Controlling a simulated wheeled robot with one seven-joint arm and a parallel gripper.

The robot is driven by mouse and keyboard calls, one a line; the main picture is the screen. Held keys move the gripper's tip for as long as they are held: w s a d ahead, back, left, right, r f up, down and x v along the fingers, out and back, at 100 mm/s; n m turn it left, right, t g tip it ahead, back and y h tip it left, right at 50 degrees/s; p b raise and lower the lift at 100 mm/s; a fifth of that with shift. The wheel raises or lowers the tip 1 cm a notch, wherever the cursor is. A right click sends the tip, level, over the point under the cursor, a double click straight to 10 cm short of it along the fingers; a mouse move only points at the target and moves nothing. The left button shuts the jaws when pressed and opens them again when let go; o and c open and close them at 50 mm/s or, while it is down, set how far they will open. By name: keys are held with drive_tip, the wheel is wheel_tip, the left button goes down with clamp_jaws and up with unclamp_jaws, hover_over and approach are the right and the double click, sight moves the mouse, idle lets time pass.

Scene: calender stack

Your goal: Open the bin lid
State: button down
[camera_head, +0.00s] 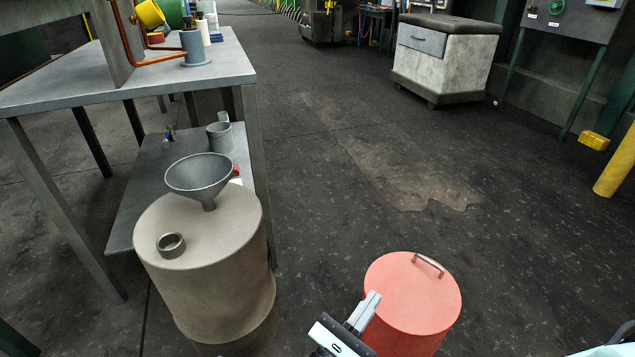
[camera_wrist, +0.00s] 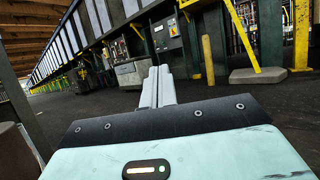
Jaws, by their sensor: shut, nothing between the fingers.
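A red round bin (camera_head: 405,335) stands on the floor at the bottom right of the head view. Its flat red lid (camera_head: 405,290) lies on top and looks shut. A small metal bar handle (camera_head: 428,264) sits near the lid's far right edge. My gripper (camera_head: 372,298) is at the bin's left side in the picture, apart from the handle, with its fingers together and empty. The fingers also show in the wrist view (camera_wrist: 157,75), closed and pointing out over the room. The bin is not visible in the wrist view. My gripper hides part of the bin's left side.
A beige drum (camera_head: 215,290) with a grey funnel (camera_head: 200,178) and a small ring (camera_head: 171,245) on it stands left of the bin. A grey table (camera_head: 60,80) is behind the drum. A white cabinet (camera_head: 445,65) stands far back. The floor behind the bin is clear.

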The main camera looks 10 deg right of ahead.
drive_tip(key=shift+d, duration=0.1)
drive_tip(key=s+d+r+m+g+y, duration=0.1)
drive_tip(key=s+r+m+g+y, duration=1.05)
drive_tip(key=g, duration=0.65)
wheel_tip(320, 180, up, 31)
drive_tip(key=a+m+t+y+p, duration=0.1)
drive_tip(key=m+t+y+p, duration=0.2)
drive_tip(key=p, duration=2)
drive_tip(key=m+y, duration=0.3)
drive_tip(key=shift+w+a+m, duration=0.2)
drive_tip(key=shift+w+m, duration=0.15)
drive_tip(key=shift+w, duration=0.05)
drive_tip(key=shift+y, duration=0.25)
